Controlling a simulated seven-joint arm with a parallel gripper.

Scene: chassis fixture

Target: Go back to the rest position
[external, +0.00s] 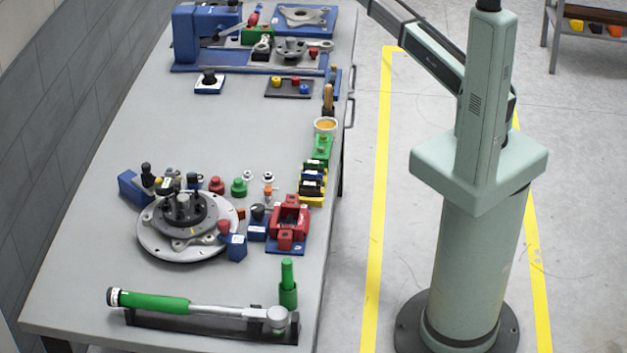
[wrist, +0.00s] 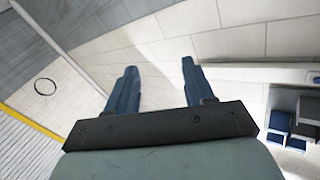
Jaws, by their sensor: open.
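My gripper (wrist: 160,85) shows in the wrist view with its two blue fingers spread apart and nothing between them. Behind the fingers are pale floor or wall tiles, and no workpiece is close to them. In the external view my arm rises from its pedestal at the right and reaches up past the top edge, so the gripper is out of that picture.
A grey workbench (external: 110,235) stands left of my base. It carries a round chassis fixture (external: 160,245), a green-handled torque wrench (external: 155,302), a red block fixture (external: 290,218) and a blue fixture (external: 200,30) at the far end. The bench's middle is clear.

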